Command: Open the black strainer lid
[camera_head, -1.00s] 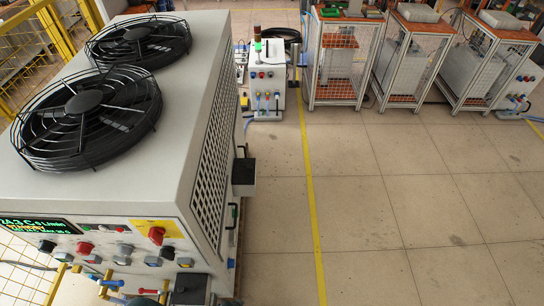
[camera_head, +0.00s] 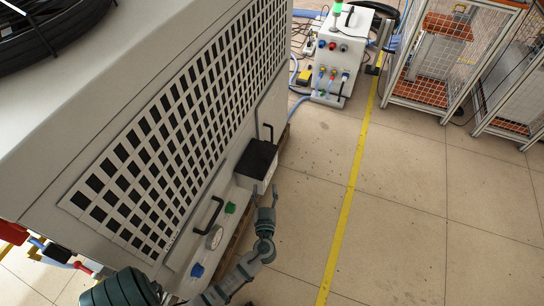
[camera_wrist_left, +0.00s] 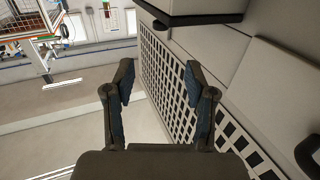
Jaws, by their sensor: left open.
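The black strainer lid (camera_head: 256,158) sits on top of a pale box fixed low on the side of the large grey machine. It lies flat and looks closed. My left gripper (camera_head: 266,190) is just below and beside the box in the head view, fingers apart and pointing towards it. In the left wrist view, my left gripper (camera_wrist_left: 159,75) is open with nothing between its fingers. A black slab at the top, which looks like the lid (camera_wrist_left: 205,19), is ahead and to the right. My right gripper is not in view.
The machine's grille panel (camera_head: 185,125) is left of the lid. A black handle (camera_head: 208,214), a gauge (camera_head: 214,238) and green and blue knobs are near my arm. A control cabinet (camera_head: 338,55) stands beyond.

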